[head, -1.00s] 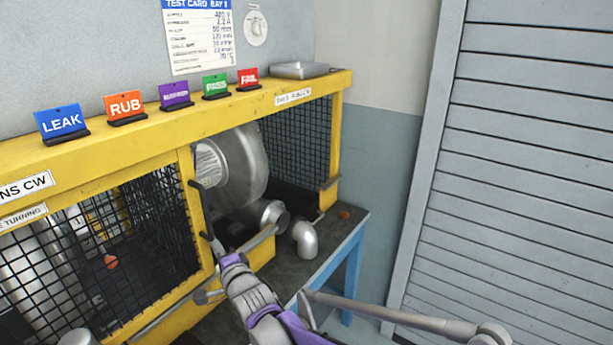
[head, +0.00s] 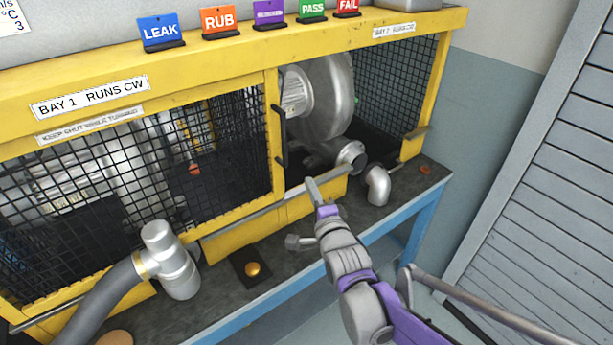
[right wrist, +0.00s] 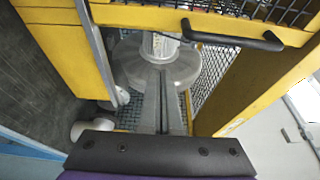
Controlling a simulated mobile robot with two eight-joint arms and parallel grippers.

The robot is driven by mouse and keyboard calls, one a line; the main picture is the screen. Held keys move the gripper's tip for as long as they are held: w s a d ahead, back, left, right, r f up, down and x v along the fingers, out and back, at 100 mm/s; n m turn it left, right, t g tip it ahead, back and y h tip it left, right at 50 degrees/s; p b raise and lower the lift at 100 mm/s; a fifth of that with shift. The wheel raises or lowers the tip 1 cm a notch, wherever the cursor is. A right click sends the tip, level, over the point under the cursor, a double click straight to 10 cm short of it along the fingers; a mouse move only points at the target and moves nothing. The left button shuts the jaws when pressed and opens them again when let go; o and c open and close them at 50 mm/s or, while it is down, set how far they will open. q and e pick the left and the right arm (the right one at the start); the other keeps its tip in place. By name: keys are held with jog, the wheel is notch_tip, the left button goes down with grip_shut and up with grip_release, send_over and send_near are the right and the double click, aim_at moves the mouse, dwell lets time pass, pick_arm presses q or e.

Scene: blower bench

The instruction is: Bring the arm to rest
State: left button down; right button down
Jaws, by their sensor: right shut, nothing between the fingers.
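My right arm comes in from the lower right in the head view. My right gripper (head: 312,186) is shut and empty, in front of the open part of the yellow guard. It points toward the opening, just right of and below the black handle (head: 280,136) of the mesh door (head: 220,150), and looks apart from it. In the right wrist view the closed fingers (right wrist: 163,95) point at the grey blower (right wrist: 140,65), and the handle (right wrist: 235,42) lies to their upper right. The blower (head: 325,95) also shows in the head view. My left gripper is not in view.
A grey pipe elbow (head: 377,186) stands on the bench right of my gripper. A tee fitting with a hose (head: 172,262) and an amber button (head: 253,269) are at the left front. Coloured signs line the guard top. Open floor lies right of the blue bench frame (head: 425,215).

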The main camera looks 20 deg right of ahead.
jog(key=s+f+n+g+p, duration=0.2)
jog(key=s+n, duration=0.4)
jog(key=s, duration=0.3)
jog(key=s+f+n+g+p, duration=0.2)
jog(key=s+f+n+g, duration=0.3)
jog(key=s, duration=0.4)
jog(key=s+f+n+g+p, duration=0.2)
jog(key=s+n+g, duration=0.3)
jog(key=s, duration=0.5)
jog(key=shift+d+f+n+g, duration=0.2)
jog(key=shift+f+n+g, duration=0.1)
jog(key=shift+f+n, duration=0.6)
